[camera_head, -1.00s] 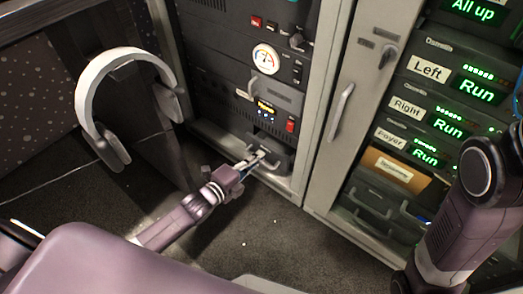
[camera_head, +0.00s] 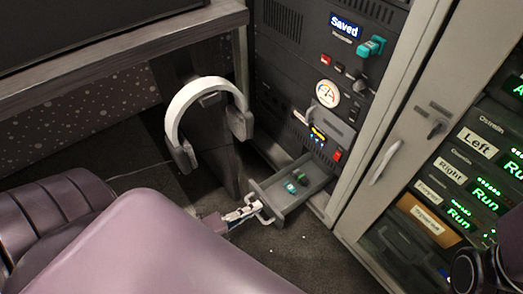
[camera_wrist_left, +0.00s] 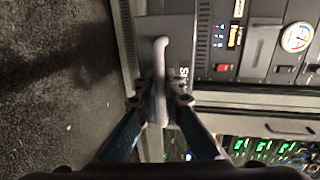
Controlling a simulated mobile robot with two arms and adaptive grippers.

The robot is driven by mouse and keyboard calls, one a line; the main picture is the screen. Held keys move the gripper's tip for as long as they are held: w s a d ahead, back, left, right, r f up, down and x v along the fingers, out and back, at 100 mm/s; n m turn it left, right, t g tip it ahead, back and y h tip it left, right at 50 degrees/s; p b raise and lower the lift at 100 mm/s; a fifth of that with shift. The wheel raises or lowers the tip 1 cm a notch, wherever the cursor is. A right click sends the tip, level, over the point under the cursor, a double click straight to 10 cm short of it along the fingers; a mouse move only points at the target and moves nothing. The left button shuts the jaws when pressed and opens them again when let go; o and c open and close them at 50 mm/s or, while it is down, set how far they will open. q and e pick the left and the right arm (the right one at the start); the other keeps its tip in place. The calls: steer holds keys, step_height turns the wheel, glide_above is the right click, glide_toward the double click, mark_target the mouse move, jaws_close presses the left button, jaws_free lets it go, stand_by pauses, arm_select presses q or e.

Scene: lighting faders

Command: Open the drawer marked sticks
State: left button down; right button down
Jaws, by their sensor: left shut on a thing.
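The grey drawer (camera_head: 314,187) at the bottom of the left rack stands pulled out above the floor. Inside it lie a teal stick (camera_head: 291,187) and a small dark and green piece (camera_head: 301,177). My left gripper (camera_head: 256,208) is at the drawer's front, shut on its handle (camera_head: 264,216). In the left wrist view the fingers (camera_wrist_left: 160,102) close around the grey handle (camera_wrist_left: 160,58). A partly hidden label (camera_wrist_left: 183,76) beside it shows a few letters, seemingly part of "STICKS". My right gripper is out of view.
White headphones (camera_head: 205,95) hang left of the rack. A teal stick (camera_head: 371,47) sits in the rack's upper panel beside a "Saved" display (camera_head: 344,26). A cabinet door with a handle (camera_head: 386,162) stands at right. Carpet is clear before the drawer.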

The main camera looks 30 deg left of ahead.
arm_select(q)
steer(key=shift+s, duration=0.25)
steer(key=c, duration=2.3)
jaws_free()
steer(key=shift+c, duration=0.2)
steer(key=shift+a, duration=0.1)
steer(key=v, duration=1.2)
steer(key=shift+s, duration=0.1)
